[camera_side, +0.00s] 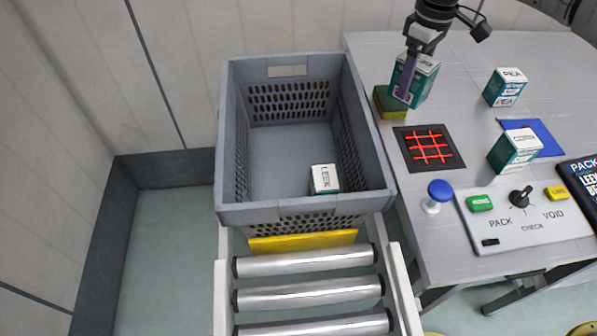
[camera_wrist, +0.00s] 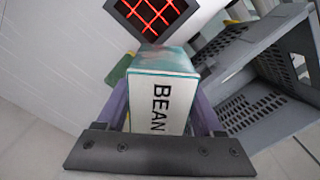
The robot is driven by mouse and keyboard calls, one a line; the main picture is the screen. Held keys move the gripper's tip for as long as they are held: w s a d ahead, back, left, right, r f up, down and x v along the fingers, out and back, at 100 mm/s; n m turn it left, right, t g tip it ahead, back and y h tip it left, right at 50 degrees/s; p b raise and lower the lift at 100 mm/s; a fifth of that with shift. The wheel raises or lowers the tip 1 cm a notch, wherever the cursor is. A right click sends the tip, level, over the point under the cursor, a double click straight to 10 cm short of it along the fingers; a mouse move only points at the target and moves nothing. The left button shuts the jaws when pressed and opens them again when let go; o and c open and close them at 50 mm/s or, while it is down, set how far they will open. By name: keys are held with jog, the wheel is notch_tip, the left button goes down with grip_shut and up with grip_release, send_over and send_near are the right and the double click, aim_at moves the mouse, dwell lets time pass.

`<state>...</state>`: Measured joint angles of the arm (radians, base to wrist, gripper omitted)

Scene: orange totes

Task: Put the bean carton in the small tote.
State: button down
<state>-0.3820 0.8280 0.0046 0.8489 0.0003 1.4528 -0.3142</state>
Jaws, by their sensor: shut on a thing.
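The bean carton (camera_wrist: 165,88), white and teal with the word BEAN on its face, is between the two purple fingers of my gripper (camera_wrist: 160,112) in the wrist view. In the side view the carton (camera_side: 424,76) is at the back of the table, with my gripper (camera_side: 409,80) shut on it. I cannot tell whether it touches the table. The grey tote (camera_side: 234,140) stands left of the table and holds a white carton marked LEEK (camera_side: 325,179). The tote also shows at the right of the wrist view (camera_wrist: 250,118).
A green and yellow sponge (camera_side: 388,103) lies beside the bean carton. A scanner plate with red lines (camera_side: 430,148), a PEA carton (camera_side: 505,87), another carton (camera_side: 514,150) by a blue mat (camera_side: 546,140), a blue knob (camera_side: 438,191) and a button panel (camera_side: 520,218) occupy the table. Rollers (camera_side: 308,294) lie before the tote.

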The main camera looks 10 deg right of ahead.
jog(key=s+a+f+n, duration=0.2)
jog(key=s+a+n, duration=0.35)
jog(key=a, duration=0.65)
jog(key=s+a+f+n, duration=0.35)
jog(key=s+a, duration=0.25)
jog(key=a, duration=0.6)
jog(key=shift+n, duration=0.5)
notch_tip(320, 180, down, 12)
jog(key=shift+a+f, duration=0.1)
jog(key=shift+f, duration=2.45)
jog(key=shift+f, duration=0.1)
grip_release()
